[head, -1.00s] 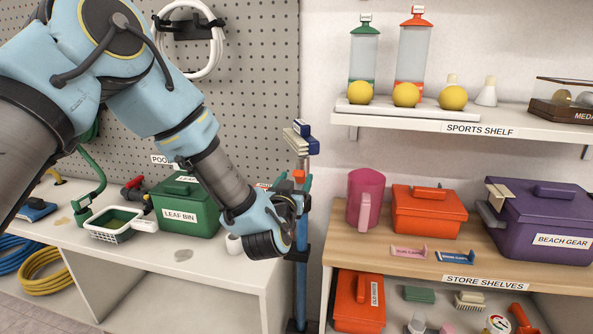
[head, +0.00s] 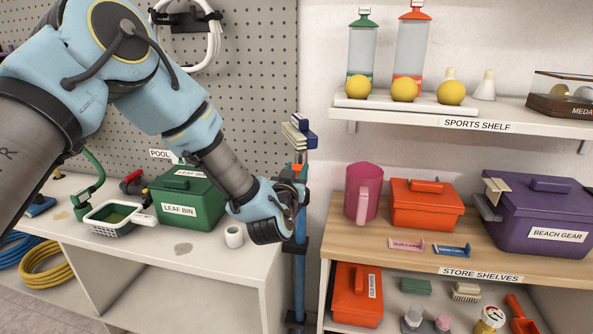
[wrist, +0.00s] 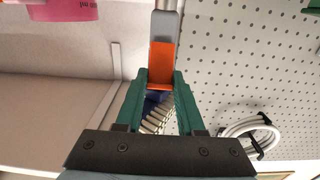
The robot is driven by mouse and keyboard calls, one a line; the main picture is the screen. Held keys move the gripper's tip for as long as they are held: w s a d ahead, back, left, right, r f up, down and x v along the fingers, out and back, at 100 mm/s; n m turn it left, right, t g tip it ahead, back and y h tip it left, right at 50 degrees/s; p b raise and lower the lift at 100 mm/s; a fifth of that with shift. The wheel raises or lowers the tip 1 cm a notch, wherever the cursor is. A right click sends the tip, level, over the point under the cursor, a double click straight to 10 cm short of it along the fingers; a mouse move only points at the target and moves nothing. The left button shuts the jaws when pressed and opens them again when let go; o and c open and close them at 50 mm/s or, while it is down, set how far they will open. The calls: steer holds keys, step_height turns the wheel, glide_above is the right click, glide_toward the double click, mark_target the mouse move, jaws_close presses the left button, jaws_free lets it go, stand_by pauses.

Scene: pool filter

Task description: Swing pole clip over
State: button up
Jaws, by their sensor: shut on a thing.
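The orange pole clip (wrist: 161,62) lies between the green fingertips of my gripper (wrist: 161,82) in the wrist view, and the fingers are shut on it. In the head view a small orange part of the clip (head: 297,168) shows just above my gripper (head: 301,176), beside the upright pole. The blue pole (head: 300,275) stands in the gap between bench and shelves, and my wrist covers part of it. A brush head (head: 298,132) in cream and blue tops the pole. The brush also shows between the fingers in the wrist view (wrist: 157,115). The clip's far side is hidden.
The bench (head: 185,252) at left holds a green leaf bin (head: 188,200), a white basket (head: 110,219) and a white cup (head: 234,237). Store shelves (head: 478,267) stand close on the right, with a pink jug (head: 362,194) near their left edge. A pegboard (head: 250,80) is behind.

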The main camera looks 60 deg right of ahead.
jaws_close()
steer(key=shift+r, duration=0.1)
steer(key=shift+w+d+r+y+p, duration=0.1)
steer(key=shift+d+r+y+p, duration=0.1)
steer(key=shift+r+y+p, duration=0.35)
steer(key=shift+d+g+y+p, duration=0.3)
steer(key=shift+y+p, duration=0.35)
steer(key=shift+p, duration=0.15)
steer(key=shift+w+f+y, duration=0.1)
steer(key=shift+f+y, duration=0.05)
steer(key=shift+y, duration=0.15)
